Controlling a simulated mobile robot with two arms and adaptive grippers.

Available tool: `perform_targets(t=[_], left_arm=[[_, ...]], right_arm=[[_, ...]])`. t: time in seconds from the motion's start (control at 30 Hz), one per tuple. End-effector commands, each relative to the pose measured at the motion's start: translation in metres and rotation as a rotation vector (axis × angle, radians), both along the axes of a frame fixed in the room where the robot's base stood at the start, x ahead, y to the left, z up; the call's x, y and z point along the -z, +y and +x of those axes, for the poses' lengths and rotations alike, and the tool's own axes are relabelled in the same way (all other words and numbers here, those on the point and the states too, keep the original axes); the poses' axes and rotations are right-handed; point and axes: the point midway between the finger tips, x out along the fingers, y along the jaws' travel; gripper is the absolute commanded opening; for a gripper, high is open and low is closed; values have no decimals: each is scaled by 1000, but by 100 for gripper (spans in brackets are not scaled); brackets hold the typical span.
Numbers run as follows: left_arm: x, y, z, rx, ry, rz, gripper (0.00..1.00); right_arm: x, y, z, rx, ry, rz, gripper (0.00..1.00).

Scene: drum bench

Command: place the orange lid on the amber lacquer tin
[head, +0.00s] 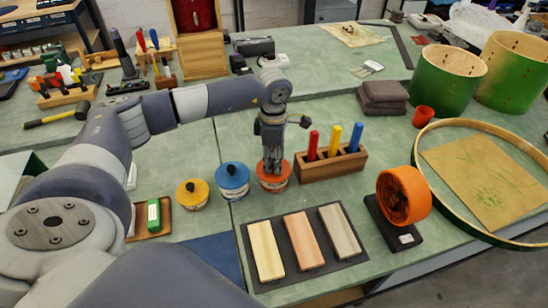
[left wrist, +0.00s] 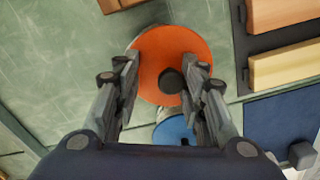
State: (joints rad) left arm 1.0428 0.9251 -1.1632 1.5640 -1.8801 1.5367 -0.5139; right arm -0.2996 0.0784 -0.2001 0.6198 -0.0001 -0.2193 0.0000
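The orange lid (head: 285,173) with a dark knob sits on a round tin (head: 274,187) with a pale label, right of the other two tins. My left gripper (head: 272,168) points down over this lid. In the left wrist view the gripper (left wrist: 165,88) is open, its fingers apart on either side of the dark knob, over the orange lid (left wrist: 160,48). A blue-lidded tin (head: 232,180) stands just left, and a yellow-lidded tin (head: 192,195) further left. Which tin is the amber lacquer one I cannot tell. My right gripper is not in view.
A wooden block (head: 330,165) with red, yellow and blue markers stands close right of the gripper. A dark tray (head: 290,225) with coloured bars lies in front. An orange roll (head: 403,195) and a large hoop (head: 430,215) are further right. Green bench shows behind the tins.

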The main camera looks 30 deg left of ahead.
Motion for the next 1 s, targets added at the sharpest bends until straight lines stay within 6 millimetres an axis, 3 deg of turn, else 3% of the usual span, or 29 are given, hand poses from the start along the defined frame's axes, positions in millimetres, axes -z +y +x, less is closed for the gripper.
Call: perform_targets(t=[0.17, 0.27, 0.7, 1.0], left_arm=[[-4, 0, -1, 0, 2, 0, 39], [-12, 0, 0, 0, 0, -1, 39], [-102, 0, 0, 1, -3, 0, 39], [-123, 0, -1, 1, 1, 0, 39]], right_arm=[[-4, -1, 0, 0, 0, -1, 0], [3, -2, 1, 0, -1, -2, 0], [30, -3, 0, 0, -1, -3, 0], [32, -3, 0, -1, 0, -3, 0]])
